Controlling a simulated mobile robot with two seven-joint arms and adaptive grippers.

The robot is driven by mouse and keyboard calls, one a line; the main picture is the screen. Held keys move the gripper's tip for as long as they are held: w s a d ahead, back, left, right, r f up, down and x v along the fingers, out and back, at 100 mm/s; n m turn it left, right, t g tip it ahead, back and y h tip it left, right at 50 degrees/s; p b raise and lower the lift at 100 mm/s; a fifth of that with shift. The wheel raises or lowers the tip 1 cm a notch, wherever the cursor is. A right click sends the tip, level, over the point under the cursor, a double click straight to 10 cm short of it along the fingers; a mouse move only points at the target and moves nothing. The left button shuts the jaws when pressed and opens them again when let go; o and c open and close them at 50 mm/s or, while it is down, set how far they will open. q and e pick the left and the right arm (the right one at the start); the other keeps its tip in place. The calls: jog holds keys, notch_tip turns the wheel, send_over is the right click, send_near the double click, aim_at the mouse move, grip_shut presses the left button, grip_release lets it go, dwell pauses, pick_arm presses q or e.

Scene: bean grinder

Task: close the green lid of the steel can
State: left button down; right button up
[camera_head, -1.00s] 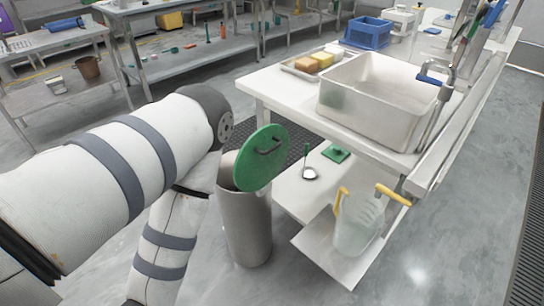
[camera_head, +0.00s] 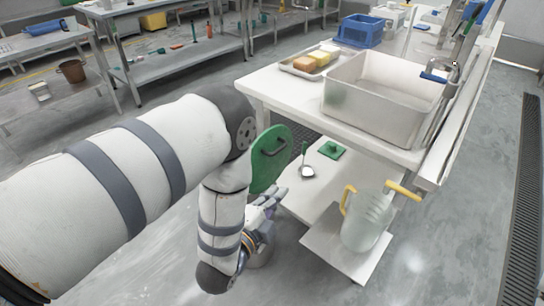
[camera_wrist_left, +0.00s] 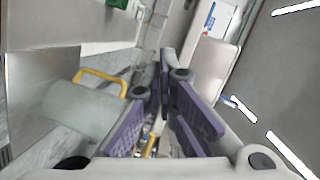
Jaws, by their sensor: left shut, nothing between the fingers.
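The green lid (camera_head: 268,162) stands up steeply on edge, its black handle facing right. The steel can (camera_head: 263,258) is mostly hidden behind my left arm and gripper; only a bit near its base shows. My left gripper (camera_head: 280,193) is low in front of the can, just below and right of the lid's lower part. I cannot tell if it touches the lid. Its purple-padded fingers (camera_wrist_left: 170,76) are together and empty in the left wrist view. Neither lid nor can is clear there. My right gripper is out of view.
A white table with a steel basin (camera_head: 383,100) stands to the right. Its lower shelf (camera_head: 318,205) holds a ladle, a green square item (camera_head: 332,149) and a clear pitcher with yellow handles (camera_head: 366,222). The pitcher also shows in the left wrist view (camera_wrist_left: 85,110). Floor at front is clear.

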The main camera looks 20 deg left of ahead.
pick_arm(q)
jog(key=w+a+m+t+b, duration=0.1)
jog(key=w, duration=1.1)
jog(key=shift+w+a+r, duration=0.15)
jog(key=shift+a+r, duration=0.2)
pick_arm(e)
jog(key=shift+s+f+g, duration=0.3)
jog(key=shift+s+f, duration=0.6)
